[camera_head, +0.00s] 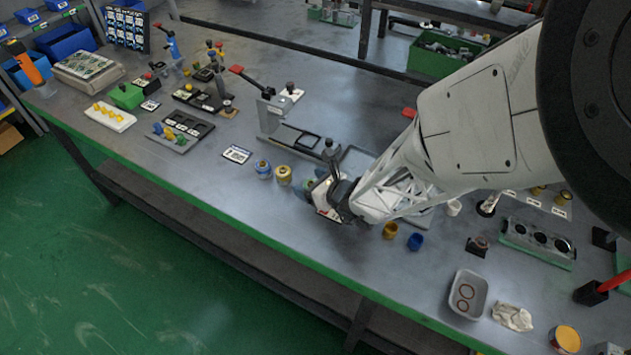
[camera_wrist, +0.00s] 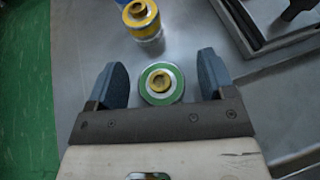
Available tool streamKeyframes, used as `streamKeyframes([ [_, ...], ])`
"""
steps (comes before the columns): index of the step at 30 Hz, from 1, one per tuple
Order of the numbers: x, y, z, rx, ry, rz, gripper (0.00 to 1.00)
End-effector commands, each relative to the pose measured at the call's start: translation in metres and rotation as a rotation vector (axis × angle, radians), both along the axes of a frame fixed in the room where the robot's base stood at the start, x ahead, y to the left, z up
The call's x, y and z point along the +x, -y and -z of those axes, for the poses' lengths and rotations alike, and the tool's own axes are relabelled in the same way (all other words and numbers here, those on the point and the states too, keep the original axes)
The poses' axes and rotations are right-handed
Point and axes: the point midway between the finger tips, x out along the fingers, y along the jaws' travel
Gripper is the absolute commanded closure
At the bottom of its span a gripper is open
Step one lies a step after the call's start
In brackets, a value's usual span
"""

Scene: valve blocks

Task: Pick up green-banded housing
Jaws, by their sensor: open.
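The green-banded housing (camera_wrist: 161,85) stands upright on the table between my gripper's open fingers in the wrist view, with a gap on each side. It shows a green ring around a pale ring and a brass-coloured centre. In the head view only a small green part of it (camera_head: 309,185) shows beside my gripper, which hides the rest. My gripper (camera_wrist: 160,86) is open, its two dark blue-grey fingers on either side of the housing. In the head view my gripper (camera_head: 338,198) is low over the table.
A yellow-banded housing (camera_wrist: 141,18) stands just beyond the green one. In the head view it (camera_head: 284,175) is beside a blue-banded housing (camera_head: 263,169). A yellow cup (camera_head: 390,230) and a blue cup (camera_head: 415,241) stand right of my gripper. The table front is clear.

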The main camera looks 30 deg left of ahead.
Motion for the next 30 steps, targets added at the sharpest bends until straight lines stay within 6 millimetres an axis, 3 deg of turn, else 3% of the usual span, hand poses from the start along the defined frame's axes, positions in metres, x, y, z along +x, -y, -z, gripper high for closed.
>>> streamKeyframes([
  [12,-0.0002,0.0002,-0.0001,0.0,0.0,0.0,0.24],
  [23,-0.0002,0.0002,-0.0001,0.0,0.0,0.0,0.79],
  [30,-0.0001,0.0002,-0.0005,0.0,0.0,0.0,0.82],
])
